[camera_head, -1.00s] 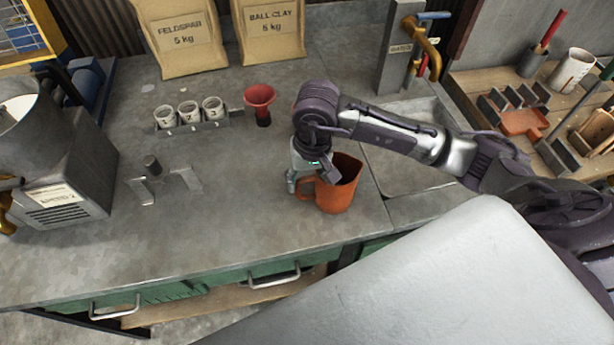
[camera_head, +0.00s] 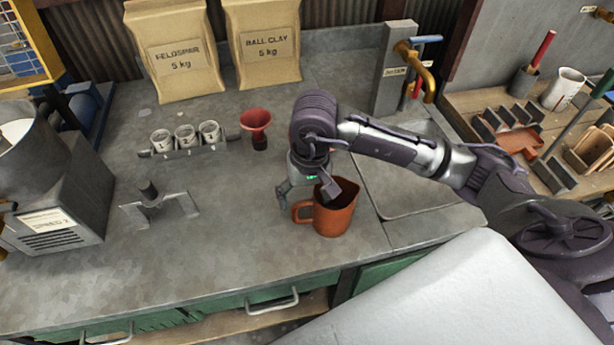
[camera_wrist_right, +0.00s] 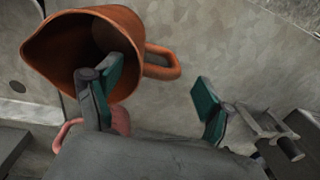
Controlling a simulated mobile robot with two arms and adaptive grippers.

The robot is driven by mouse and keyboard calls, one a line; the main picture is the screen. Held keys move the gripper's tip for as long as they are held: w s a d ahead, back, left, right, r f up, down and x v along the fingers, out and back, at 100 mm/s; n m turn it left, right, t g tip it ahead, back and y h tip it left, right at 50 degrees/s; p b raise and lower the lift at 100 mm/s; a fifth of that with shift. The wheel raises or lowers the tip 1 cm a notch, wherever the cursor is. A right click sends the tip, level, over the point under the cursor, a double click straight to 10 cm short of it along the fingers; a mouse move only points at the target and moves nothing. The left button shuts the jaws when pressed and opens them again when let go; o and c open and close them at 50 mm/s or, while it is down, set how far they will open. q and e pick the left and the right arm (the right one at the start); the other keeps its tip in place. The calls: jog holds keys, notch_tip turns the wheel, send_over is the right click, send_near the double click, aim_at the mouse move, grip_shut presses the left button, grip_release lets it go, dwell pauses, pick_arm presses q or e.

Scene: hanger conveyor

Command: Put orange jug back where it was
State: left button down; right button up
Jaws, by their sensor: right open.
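The orange jug (camera_head: 338,215) stands upright on the grey bench, just left of the sink, with its handle towards the left. My right gripper (camera_head: 306,192) is open just above the handle, with one finger left of the handle and the other over the jug's mouth. In the right wrist view the jug (camera_wrist_right: 65,52) fills the upper left, and its handle lies above the gap between the open fingers (camera_wrist_right: 157,98). One finger overlaps the jug's opening there; I cannot tell whether it reaches inside. My left gripper is not in view.
A red funnel (camera_head: 257,124), a rack of small cups (camera_head: 187,150) and a metal stand (camera_head: 160,207) are on the bench to the left. Bags (camera_head: 180,60) stand behind. The sink (camera_head: 410,180) with a brass tap (camera_head: 420,65) is right. Bench space left of the jug is clear.

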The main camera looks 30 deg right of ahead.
notch_tip(320, 180, up, 9)
jog(key=b, duration=0.2)
jog(key=shift+d+r, duration=0.2)
jog(key=shift+d, duration=0.15)
jog(key=shift+s, duration=0.15)
